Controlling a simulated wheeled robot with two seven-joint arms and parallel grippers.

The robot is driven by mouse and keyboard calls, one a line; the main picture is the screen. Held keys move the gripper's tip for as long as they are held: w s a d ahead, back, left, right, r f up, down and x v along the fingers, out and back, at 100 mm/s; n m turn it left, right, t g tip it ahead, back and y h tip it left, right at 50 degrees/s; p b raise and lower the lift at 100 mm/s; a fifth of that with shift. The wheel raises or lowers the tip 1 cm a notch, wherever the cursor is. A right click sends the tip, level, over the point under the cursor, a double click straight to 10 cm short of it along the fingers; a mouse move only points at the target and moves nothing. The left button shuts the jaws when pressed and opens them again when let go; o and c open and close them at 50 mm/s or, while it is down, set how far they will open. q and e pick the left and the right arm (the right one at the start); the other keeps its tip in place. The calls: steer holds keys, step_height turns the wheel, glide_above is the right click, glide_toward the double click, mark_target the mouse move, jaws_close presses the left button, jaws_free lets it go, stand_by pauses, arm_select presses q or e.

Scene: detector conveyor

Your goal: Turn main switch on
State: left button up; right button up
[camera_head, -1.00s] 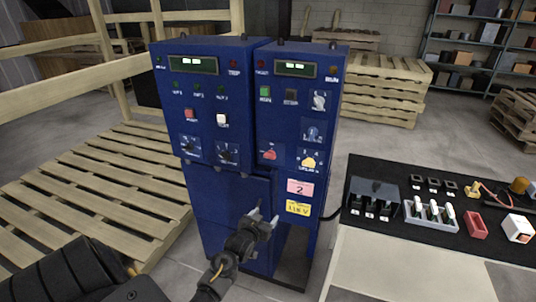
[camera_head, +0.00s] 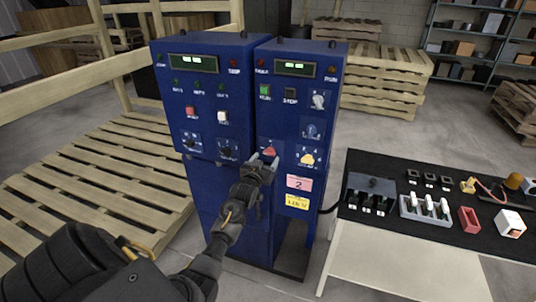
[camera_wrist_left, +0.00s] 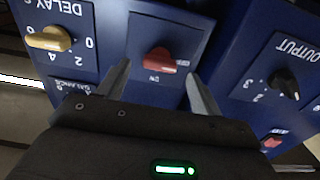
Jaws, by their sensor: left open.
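A red rotary switch (camera_head: 269,152) sits at the lower left of the right blue cabinet's front panel. In the left wrist view the red switch (camera_wrist_left: 160,61) appears upside down on its square plate, with small white lettering beside it. My left gripper (camera_head: 264,161) is open and empty, its fingertips just below the switch in the head view. In the left wrist view the two fingers (camera_wrist_left: 159,74) stand on either side of the switch, apart from its handle. Whether they touch the panel I cannot tell. My right gripper is not in view.
A yellow DELAY knob (camera_wrist_left: 50,39) is close beside the left finger in the wrist view. A black OUTPUT knob (camera_wrist_left: 284,82) is on the neighbouring blue cabinet (camera_head: 205,100). A black-topped table (camera_head: 345,205) with parts stands to the right; wooden pallets (camera_head: 90,205) lie left.

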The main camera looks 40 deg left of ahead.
mark_target(268, 154)
arm_select(q)
steer(key=shift+x, duration=1.6)
steer(key=c, duration=1)
